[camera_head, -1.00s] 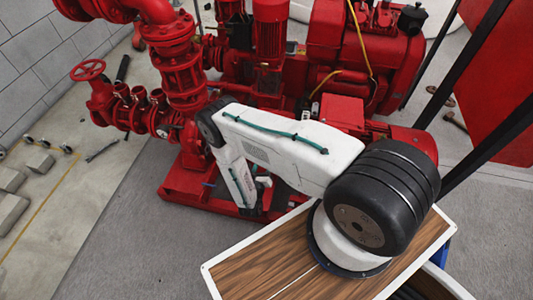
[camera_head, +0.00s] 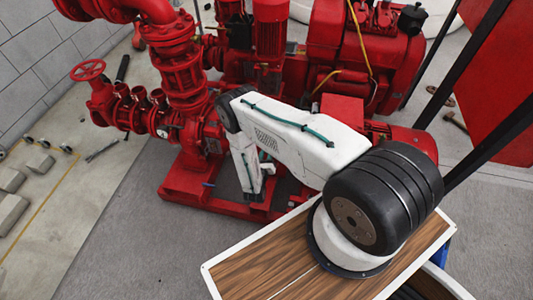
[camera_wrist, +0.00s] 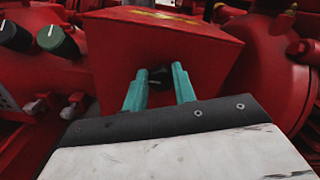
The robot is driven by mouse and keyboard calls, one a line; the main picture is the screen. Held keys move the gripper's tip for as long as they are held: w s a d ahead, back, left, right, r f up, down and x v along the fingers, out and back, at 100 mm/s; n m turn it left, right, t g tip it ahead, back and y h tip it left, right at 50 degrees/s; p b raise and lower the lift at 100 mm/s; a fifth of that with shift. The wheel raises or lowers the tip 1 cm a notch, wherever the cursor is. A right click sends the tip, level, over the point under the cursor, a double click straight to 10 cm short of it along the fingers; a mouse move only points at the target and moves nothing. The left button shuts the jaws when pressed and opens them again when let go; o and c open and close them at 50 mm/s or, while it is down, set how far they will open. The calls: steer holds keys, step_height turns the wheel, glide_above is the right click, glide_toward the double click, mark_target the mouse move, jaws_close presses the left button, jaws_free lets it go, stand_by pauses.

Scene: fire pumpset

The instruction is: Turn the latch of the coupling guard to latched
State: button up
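In the wrist view, a red box-shaped coupling guard (camera_wrist: 205,50) fills the middle, with a worn yellow mark on its top edge. A small dark latch (camera_wrist: 157,80) shows on its dark front face. My gripper (camera_wrist: 159,76) has two teal fingers, spread apart and pointing at this face. The latch appears in the gap between the fingertips; whether either finger touches it, I cannot tell. The latch's exact turn angle is too dark to read. In the head view, my arm hides the latch and much of the guard area.
Black and green knobs (camera_wrist: 57,40) stand at the left in the wrist view. A rounded red housing (camera_wrist: 265,65) is close on the right. In the head view, the red pumpset base (camera_head: 178,187) sits on the floor, with red valves and pipes (camera_head: 180,75) behind.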

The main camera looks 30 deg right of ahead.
steer(key=shift+m, duration=0.3)
steer(key=m, duration=0.3)
steer(key=shift+m, duration=0.4)
steer(key=m, duration=0.4)
steer(key=shift+s+d, duration=0.1)
steer(key=m, duration=0.5)
steer(key=shift+s+f+m, duration=0.1)
steer(key=shift+f+m, duration=0.05)
steer(key=shift+m, duration=2.05)
steer(key=o, duration=1)
